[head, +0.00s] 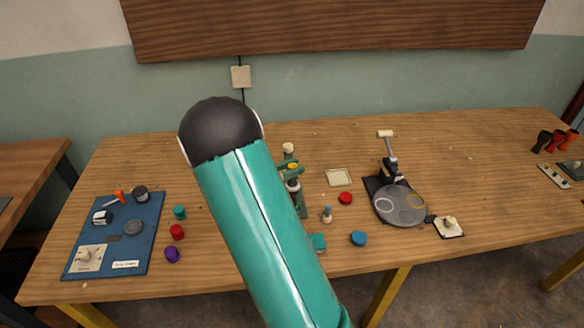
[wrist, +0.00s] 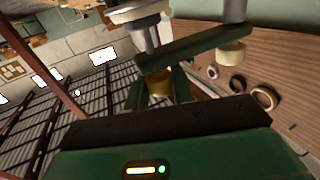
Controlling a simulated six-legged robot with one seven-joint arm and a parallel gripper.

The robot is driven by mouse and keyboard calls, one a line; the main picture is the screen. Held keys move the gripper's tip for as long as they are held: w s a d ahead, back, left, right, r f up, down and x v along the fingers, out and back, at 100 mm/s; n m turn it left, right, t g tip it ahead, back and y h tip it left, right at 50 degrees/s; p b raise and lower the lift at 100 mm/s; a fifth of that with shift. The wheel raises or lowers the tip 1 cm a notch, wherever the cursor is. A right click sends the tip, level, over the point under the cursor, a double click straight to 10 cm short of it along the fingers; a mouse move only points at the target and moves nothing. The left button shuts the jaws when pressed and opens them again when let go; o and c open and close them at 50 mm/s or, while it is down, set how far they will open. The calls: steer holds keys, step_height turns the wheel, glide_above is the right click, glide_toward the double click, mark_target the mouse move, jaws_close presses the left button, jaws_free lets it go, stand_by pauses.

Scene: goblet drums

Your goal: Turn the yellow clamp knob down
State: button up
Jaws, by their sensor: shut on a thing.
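The yellow clamp knob (wrist: 185,88) shows in the wrist view between the two green fingers of my gripper (wrist: 168,82), which is shut on it. In the head view a small part of the yellow knob (head: 293,166) shows beside my arm. A green bar of the clamp stand (wrist: 195,46) lies just beyond the fingers in the wrist view. The green stand (head: 299,203) also shows in the head view, with its lower part partly hidden by my arm. The knob's turn angle cannot be told.
A grey round plate device (head: 400,205) stands right of the clamp stand. A red disc (head: 345,198), a blue disc (head: 359,239) and a pale square tray (head: 338,177) lie nearby. A blue board (head: 140,235) with small parts lies at left.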

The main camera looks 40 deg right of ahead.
steer(key=shift+r, duration=0.1)
steer(key=o, duration=1)
steer(key=shift+c, duration=0.2)
steer(key=v, duration=1.3)
steer(key=shift+a, duration=0.35)
